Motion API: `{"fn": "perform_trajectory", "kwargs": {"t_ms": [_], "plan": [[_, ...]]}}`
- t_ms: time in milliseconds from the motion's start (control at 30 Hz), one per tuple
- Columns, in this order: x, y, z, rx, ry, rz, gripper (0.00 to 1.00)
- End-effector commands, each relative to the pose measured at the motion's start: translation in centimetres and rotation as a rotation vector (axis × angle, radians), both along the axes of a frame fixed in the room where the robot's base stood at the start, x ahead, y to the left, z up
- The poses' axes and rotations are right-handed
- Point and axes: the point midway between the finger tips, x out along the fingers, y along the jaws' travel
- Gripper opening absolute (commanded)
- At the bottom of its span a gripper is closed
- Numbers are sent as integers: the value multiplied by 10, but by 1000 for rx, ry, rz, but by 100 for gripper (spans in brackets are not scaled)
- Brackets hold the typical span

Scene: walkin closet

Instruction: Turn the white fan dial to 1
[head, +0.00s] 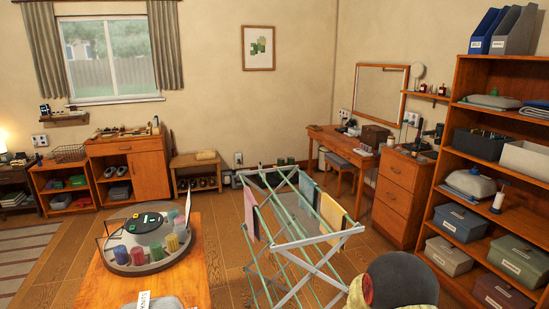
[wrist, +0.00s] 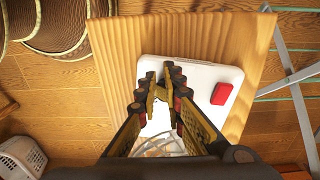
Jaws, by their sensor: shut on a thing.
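In the wrist view, a white plate with rounded corners (wrist: 205,76), apparently the base of the white fan, lies on a wooden top. A red block-shaped part (wrist: 221,93) sits on its right side. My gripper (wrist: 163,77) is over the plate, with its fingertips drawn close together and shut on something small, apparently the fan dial. The dial itself and its numbers are hidden by the fingers, so its setting cannot be read. Thin pale curved lines show between the fingers lower down. I cannot make out the fan or my gripper in the head view.
In the wrist view, the wooden top (wrist: 120,60) has woven baskets (wrist: 65,28) beyond its left and a drying rack's bars (wrist: 291,75) at right. The head view shows a drying rack (head: 300,235), a round tray of spools (head: 117,262) and shelves (head: 462,105) at right.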

Motion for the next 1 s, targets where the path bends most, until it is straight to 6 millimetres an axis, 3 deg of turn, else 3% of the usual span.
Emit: {"fn": "perform_trajectory", "kwargs": {"t_ms": [1000], "plan": [[15,4,1,0,-7,0,0]]}}
